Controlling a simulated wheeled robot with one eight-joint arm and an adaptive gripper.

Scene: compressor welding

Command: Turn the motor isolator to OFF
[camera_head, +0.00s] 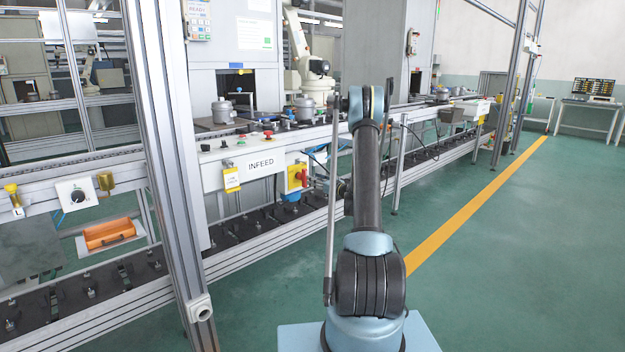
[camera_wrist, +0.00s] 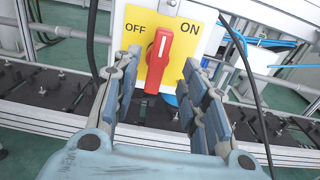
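The motor isolator is a yellow plate (camera_wrist: 133,48) with a red rotary handle (camera_wrist: 158,62), lettered OFF at upper left and ON at upper right. The handle stands nearly upright in the wrist view, roughly in line with the plate's sides, its white-marked end between the two words. My gripper (camera_wrist: 161,88) is open, one finger on each side of the handle's lower part, with visible gaps in the picture; I cannot tell the depth between them. In the head view the isolator (camera_head: 297,177) is on the line's front, right of the INFEED sign; my gripper cannot be made out there.
A white INFEED panel (camera_head: 261,163) with buttons and a yellow tag (camera_head: 231,180) is left of the isolator. A dark cable (camera_wrist: 249,75) and blue hoses run beside it. An aluminium post (camera_head: 165,150) stands at left. Green floor (camera_head: 500,270) is open at right.

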